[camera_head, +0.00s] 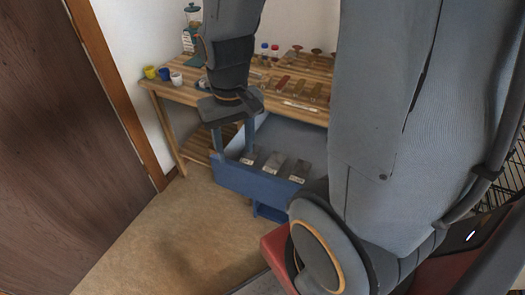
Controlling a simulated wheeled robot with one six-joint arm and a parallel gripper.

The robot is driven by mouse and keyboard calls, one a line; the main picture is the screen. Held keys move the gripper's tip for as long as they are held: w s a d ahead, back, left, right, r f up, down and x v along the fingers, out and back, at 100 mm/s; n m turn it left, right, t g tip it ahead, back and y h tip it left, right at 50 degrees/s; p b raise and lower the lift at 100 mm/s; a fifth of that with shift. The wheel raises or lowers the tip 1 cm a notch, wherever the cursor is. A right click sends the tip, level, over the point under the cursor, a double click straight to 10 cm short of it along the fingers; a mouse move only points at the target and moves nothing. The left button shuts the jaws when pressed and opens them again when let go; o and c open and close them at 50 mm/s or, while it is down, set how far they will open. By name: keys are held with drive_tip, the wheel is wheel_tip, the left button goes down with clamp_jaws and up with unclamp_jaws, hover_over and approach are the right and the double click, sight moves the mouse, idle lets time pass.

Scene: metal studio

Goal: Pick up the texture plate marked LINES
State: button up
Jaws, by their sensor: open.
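Three dark grey plates lie in a row in a blue tray (240,182): a left plate (249,158), a middle plate (273,162) and a right plate (299,172). Each has a small pale label at its near end. The labels are too small to read, so I cannot tell which one says LINES. My gripper (233,150) is open and points down over the left end of the tray. Its right finger is close to the left plate in the picture; I cannot tell whether they touch. I see nothing held between the fingers.
Behind stands a wooden table (180,89) with yellow, blue and white cups, a glass jar (192,14), red- and blue-capped bottles and several small coloured slabs. A wooden door (50,140) is at left. The floor (150,235) before it is clear. My arm hides the right side.

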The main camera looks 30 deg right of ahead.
drive_tip(key=w+d+f+m+p, duration=0.2)
drive_tip(key=w+d+m+p, duration=0.15)
drive_tip(key=w+m, duration=0.2)
drive_tip(key=m+p, duration=0.3)
drive_tip(key=m, duration=0.1)
hover_over(250, 156)
wheel_tip(250, 156, down, 6)
drive_tip(key=r, duration=0.1)
drive_tip(key=shift+w+d+f, duration=0.1)
drive_tip(key=shift+d+f, duration=0.1)
drive_tip(key=shift+f, duration=0.65)
drive_tip(key=shift+a+f+p, duration=0.15)
drive_tip(key=shift+f+p, duration=1.2)
drive_tip(key=shift+f, duration=1.95)
drive_tip(key=c, duration=0.8)
